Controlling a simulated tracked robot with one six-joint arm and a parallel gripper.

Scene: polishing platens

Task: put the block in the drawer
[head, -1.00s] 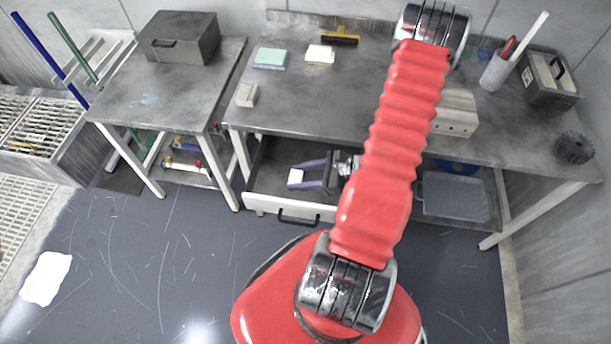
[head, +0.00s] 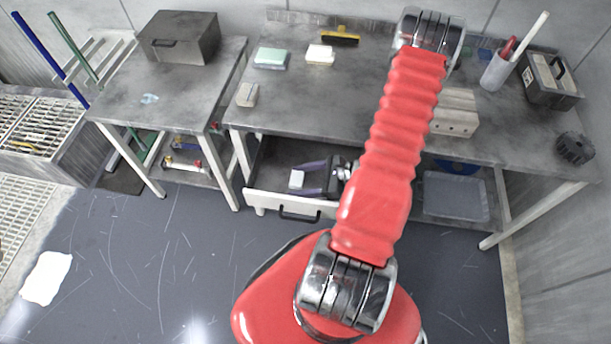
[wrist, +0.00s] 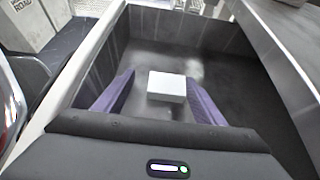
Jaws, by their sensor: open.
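The white block (head: 297,178) lies inside the open drawer (head: 277,203) under the long workbench. It also shows in the wrist view (wrist: 167,87), with the dark drawer floor around it. My gripper (head: 304,178) is open inside the drawer, to the right of the block in the head view. In the wrist view, its purple fingers (wrist: 160,80) stand apart on either side of the block's near part, with gaps visible. The block appears to rest on the drawer floor. My arm hides part of the drawer's right side in the head view.
The drawer walls (wrist: 185,24) stand close around my gripper.

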